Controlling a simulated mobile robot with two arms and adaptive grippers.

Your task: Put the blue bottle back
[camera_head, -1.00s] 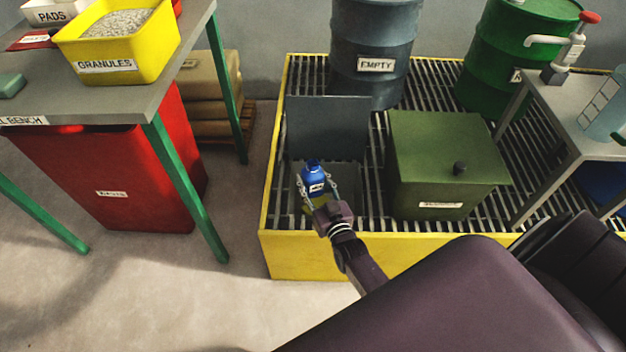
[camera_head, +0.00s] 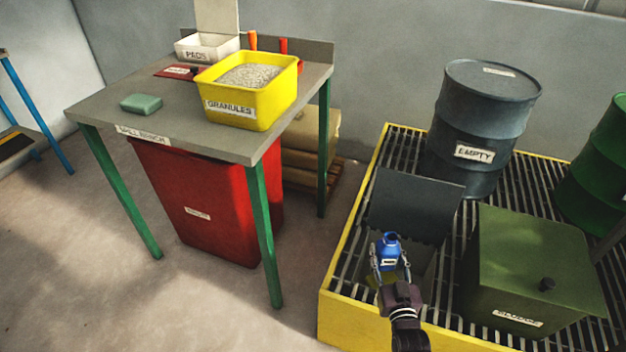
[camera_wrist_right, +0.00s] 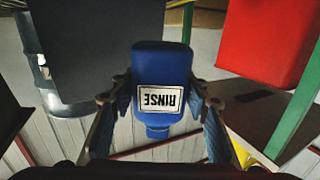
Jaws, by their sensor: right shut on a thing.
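The blue bottle (camera_head: 388,249) is upright in my right gripper (camera_head: 390,262), one finger on each side of it. In the head view it overlaps an open grey box (camera_head: 428,262) whose dark lid (camera_head: 412,205) stands raised behind it. I cannot tell whether the bottle is inside the box or above it. In the right wrist view the bottle (camera_wrist_right: 161,70) shows upside down with a white "RINSE" label, between the fingers of my right gripper (camera_wrist_right: 160,98). My left gripper is not in view.
A green lidded box (camera_head: 530,262) stands right of the grey box on the yellow-edged grating (camera_head: 345,290). A dark "EMPTY" drum (camera_head: 480,120) is behind. The spill bench (camera_head: 180,120) at left holds a yellow granules tub (camera_head: 245,110), with a red bin (camera_head: 205,200) below.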

